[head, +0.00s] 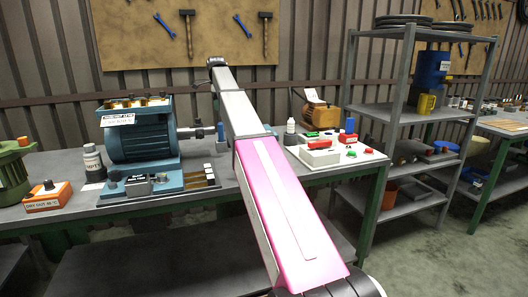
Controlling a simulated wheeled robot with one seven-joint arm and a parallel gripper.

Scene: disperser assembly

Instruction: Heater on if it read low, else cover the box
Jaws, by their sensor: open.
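My arm reaches up over the workbench, from a pink link to a grey link ending in a dark joint. My gripper does not show beyond it. A blue ribbed motor (144,140) stands on the bench left of the arm. The open box (137,106) on its top shows brass-coloured parts inside and carries a white label too small to read. A small orange box (48,197) with a dark knob and a label sits at the left; I cannot tell if it is the heater or if it is on. No reading is legible, and I cannot single out a cover.
A white tray (348,155) with red, green and blue parts lies right of the arm. Bottles (92,160) and a green machine (12,170) stand at left. A grey shelf rack (405,120) stands right of the bench.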

